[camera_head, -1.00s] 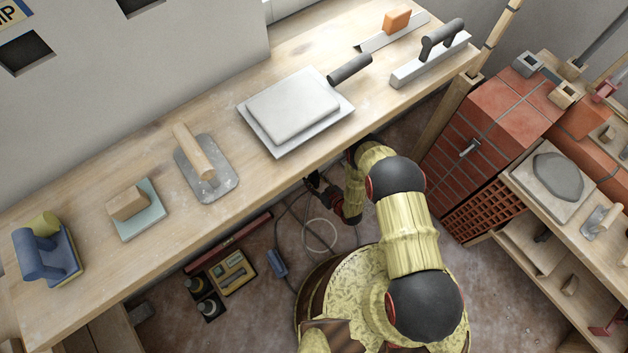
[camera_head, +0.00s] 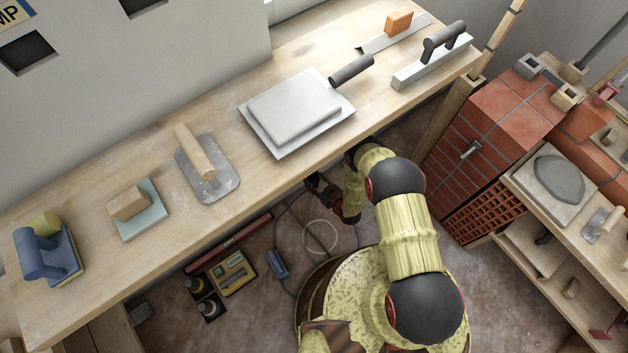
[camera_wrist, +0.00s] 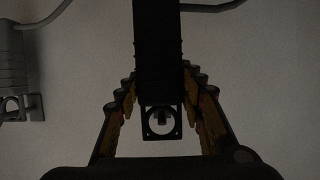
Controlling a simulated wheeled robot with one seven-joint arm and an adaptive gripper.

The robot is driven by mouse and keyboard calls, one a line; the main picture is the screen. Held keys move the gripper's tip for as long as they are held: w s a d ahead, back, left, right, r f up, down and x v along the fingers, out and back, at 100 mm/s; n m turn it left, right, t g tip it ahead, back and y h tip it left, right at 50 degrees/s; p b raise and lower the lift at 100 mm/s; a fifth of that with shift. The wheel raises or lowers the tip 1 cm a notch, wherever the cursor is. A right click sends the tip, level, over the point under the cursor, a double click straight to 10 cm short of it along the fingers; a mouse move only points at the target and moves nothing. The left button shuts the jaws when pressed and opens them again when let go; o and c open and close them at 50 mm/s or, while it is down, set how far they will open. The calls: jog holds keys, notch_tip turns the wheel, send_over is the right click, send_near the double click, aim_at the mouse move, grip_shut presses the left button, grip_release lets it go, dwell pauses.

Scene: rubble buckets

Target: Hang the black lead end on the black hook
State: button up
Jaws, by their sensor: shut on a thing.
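In the wrist view my gripper (camera_wrist: 159,80) has its two stepped fingers on either side of the black lead end (camera_wrist: 158,45), shut on it. The lead end is a dark block with a square eyelet (camera_wrist: 147,123) at its lower end. A small greyish peg-like shape shows inside the eyelet; I cannot tell whether it is the black hook or whether the eyelet is around it. In the head view my gripper (camera_head: 318,186) is a small dark shape just under the bench's front edge. The lead end and hook cannot be made out there.
A grey lead end (camera_wrist: 12,70) with its own eyelet is at the left of the wrist view. The wooden bench (camera_head: 110,180) above my gripper carries trowels and floats. A blue plug (camera_head: 277,264), a looped cable (camera_head: 320,252) and a yellow-and-black case (camera_head: 232,273) show below.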

jog(key=shift+w+a, duration=0.55)
jog(key=shift+w, duration=0.3)
jog(key=shift+w+a, duration=0.1)
dwell(0.7)
jog(key=shift+w+a, duration=0.5)
jog(key=shift+w, duration=0.25)
jog(key=shift+f, duration=0.1)
jog(key=shift+f, duration=0.55)
dwell(0.5)
jog(key=o, duration=1.3)
